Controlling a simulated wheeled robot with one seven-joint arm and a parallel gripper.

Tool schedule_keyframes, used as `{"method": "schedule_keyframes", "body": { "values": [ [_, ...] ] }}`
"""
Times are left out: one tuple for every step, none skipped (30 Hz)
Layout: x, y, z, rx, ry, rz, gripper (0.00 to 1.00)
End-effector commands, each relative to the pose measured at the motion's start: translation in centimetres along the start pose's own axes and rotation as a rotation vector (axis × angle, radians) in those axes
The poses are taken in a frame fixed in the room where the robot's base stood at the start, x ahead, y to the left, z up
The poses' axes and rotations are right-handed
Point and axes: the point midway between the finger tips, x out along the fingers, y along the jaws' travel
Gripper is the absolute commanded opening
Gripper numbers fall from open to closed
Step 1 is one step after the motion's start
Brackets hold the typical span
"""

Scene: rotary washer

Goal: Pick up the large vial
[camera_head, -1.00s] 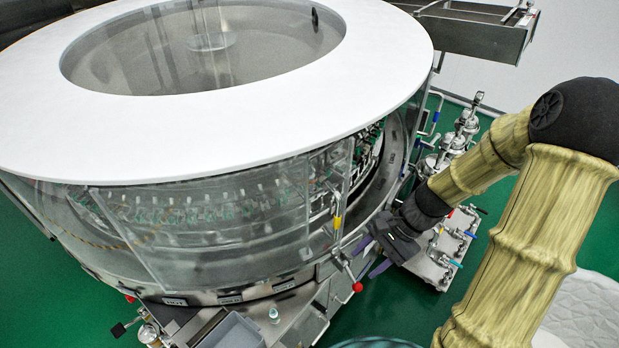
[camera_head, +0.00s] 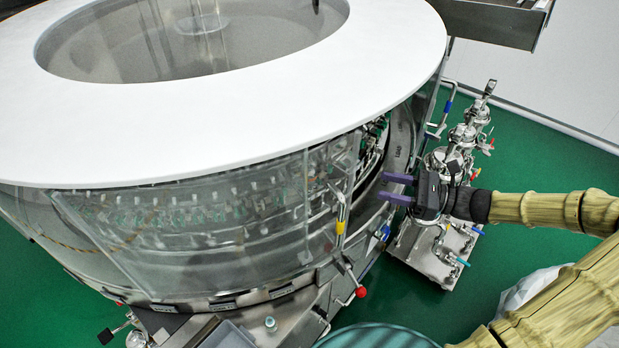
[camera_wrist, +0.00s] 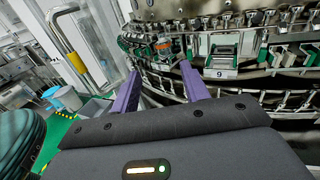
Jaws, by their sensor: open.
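A small clear vial-like item (camera_head: 270,323) with a teal tint stands on the steel ledge at the front of the washer in the head view. I cannot tell for sure that it is the large vial. My gripper (camera_head: 385,187) is open and empty, with its purple fingers pointing left toward the washer's side opening. It is up and to the right of that item, well apart from it. In the wrist view my gripper (camera_wrist: 160,72) faces a small greenish and orange object (camera_wrist: 164,48) among the washer's holders; I cannot tell what it is.
The round washer (camera_head: 240,120) with a white top ring fills the left. A clear panel (camera_head: 200,215) and a red-knobbed lever (camera_head: 360,291) lie left of my gripper. Steel pipework (camera_head: 450,165) stands close behind it.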

Motion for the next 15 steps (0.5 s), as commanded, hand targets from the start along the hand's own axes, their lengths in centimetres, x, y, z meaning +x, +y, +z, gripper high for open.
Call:
{"method": "schedule_keyframes", "body": {
  "values": [
    [0.3, 0.0, 0.0, 0.0, -0.001, 0.002, 0.46],
    [0.5, 0.1, 0.0, 0.0, -0.001, 0.003, 0.46],
    [0.9, 0.1, 0.0, 0.0, -0.001, 0.003, 0.46],
    [1.2, 0.1, 0.0, 0.001, -0.001, 0.003, 0.46],
    [1.7, 0.1, 0.0, 0.001, -0.002, 0.004, 0.46],
    [2.4, 0.1, 0.0, 0.001, -0.001, 0.005, 0.46],
    [2.9, 0.1, 0.0, 0.001, -0.001, 0.006, 0.46],
    [3.4, 0.1, 0.0, 0.0, -0.001, 0.005, 0.46],
    [4.1, 0.1, 0.0, 0.001, -0.001, 0.006, 0.46],
    [4.7, 0.1, 0.0, 0.001, -0.001, 0.007, 0.46],
    [5.2, 0.1, 0.0, 0.002, -0.001, 0.006, 0.46],
    [5.9, 0.1, 0.0, 0.001, -0.001, 0.006, 0.46],
    [6.5, 0.1, 0.0, 0.0, 0.0, 0.006, 0.46],
    [7.0, 0.1, 0.0, 0.001, -0.001, 0.006, 0.46],
    [7.7, 0.1, 0.0, 0.001, -0.001, 0.006, 0.46]
  ]
}}
